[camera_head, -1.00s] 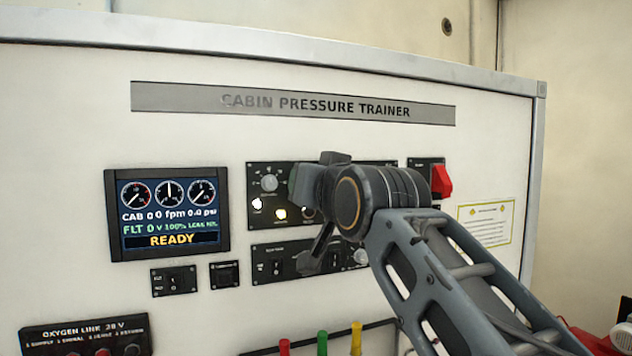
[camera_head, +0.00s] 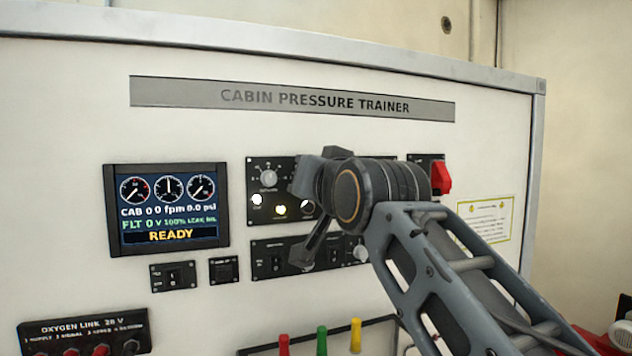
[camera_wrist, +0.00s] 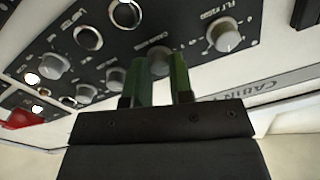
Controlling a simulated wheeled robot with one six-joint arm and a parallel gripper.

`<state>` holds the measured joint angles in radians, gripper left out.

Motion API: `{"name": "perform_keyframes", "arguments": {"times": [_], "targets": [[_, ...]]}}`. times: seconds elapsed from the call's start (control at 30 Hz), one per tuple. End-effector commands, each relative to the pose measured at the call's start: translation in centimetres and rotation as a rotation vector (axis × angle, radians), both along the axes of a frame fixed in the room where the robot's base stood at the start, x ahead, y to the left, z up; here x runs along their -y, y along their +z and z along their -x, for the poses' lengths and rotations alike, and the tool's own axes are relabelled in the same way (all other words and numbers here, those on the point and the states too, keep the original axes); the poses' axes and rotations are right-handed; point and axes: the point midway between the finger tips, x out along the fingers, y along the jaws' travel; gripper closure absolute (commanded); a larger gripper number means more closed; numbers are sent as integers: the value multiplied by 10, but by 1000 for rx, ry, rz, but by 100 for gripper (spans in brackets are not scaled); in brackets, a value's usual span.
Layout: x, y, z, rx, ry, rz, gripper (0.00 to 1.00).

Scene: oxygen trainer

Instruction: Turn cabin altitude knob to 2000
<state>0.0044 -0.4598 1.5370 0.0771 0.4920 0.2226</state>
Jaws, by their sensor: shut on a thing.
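My gripper (camera_wrist: 159,74) is shut on a grey round knob (camera_wrist: 158,60) in the wrist view. One green finger lies on each side of the knob, and its label above is small and partly legible, seeming to begin "CABIN". The knob's pointer and scale cannot be read. In the head view my gripper (camera_head: 306,177) is at the upper black panel (camera_head: 256,183) and hides the held knob. The display (camera_head: 167,211) reads CAB 0, 0 fpm, 0.0 psi, FLT 0 and READY.
A second grey knob (camera_wrist: 223,36) sits close to the right of my fingers in the wrist view, with further knobs to the left. A red switch guard (camera_head: 441,178) is right of my wrist. A lower switch panel (camera_head: 264,262) lies below.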

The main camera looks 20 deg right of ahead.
Motion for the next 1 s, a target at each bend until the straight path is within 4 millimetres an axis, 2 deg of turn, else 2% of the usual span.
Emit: {"name": "perform_keyframes", "arguments": {"times": [0.6,1.0], "targets": [[-1,-2,0,1,2,-489,100],[0,-1,0,0,2,-663,100]]}}
